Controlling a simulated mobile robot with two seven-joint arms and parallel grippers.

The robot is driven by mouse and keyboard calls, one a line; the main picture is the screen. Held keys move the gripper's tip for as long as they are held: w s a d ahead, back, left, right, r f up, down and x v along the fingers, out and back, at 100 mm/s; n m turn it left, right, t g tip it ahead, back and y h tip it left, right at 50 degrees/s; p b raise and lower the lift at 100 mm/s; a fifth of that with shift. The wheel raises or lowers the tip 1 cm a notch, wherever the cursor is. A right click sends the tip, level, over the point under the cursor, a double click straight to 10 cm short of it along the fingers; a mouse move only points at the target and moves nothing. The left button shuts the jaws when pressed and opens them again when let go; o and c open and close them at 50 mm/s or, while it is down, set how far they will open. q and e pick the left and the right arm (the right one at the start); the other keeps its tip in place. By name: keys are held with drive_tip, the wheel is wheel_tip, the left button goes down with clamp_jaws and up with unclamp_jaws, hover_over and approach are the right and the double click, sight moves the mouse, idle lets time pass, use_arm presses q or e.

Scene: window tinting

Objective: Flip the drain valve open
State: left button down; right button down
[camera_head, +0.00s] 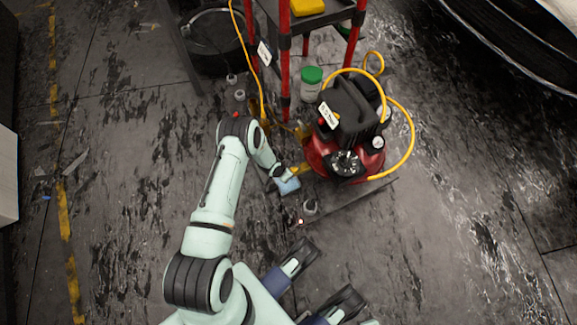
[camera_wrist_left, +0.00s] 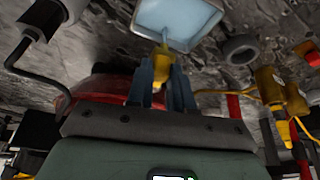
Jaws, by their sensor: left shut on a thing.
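The compressor (camera_head: 345,135) has a red tank and a black top, and stands on the floor right of centre in the head view. A small yellow drain valve (camera_head: 301,169) sticks out low on the tank's left side. My left gripper (camera_head: 287,174) is at this valve. In the left wrist view, the left gripper (camera_wrist_left: 163,68) has its two fingers closed around the yellow valve (camera_wrist_left: 163,55), with the valve's end showing past the fingertips. Most of the valve handle is hidden, so its exact angle cannot be told.
A pale blue tray (camera_head: 288,187) lies on the floor under the valve. A red-legged cart (camera_head: 285,60) stands behind with a green-lidded jar (camera_head: 311,82). A yellow hose (camera_head: 409,130) loops around the compressor. The floor to the left is mostly clear.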

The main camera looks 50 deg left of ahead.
use_arm(q)
drive_tip(key=shift+a, duration=0.1)
use_arm(e)
drive_tip(key=shift+s, duration=0.15)
use_arm(q)
drive_tip(key=c, duration=1)
unclamp_jaws()
drive_tip(key=p+v, duration=0.5)
drive_tip(key=v, duration=0.8)
drive_tip(key=shift+r, duration=0.15)
use_arm(e)
drive_tip(key=w+a+r+t, duration=0.2)
drive_tip(key=w+r, duration=0.4)
drive_tip(key=r, duration=0.1)
drive_tip(key=shift+w+r+n, duration=0.25)
drive_tip(key=shift+r+n, duration=0.05)
drive_tip(key=shift+r, duration=0.05)
use_arm(q)
drive_tip(key=shift+a, duration=0.1)
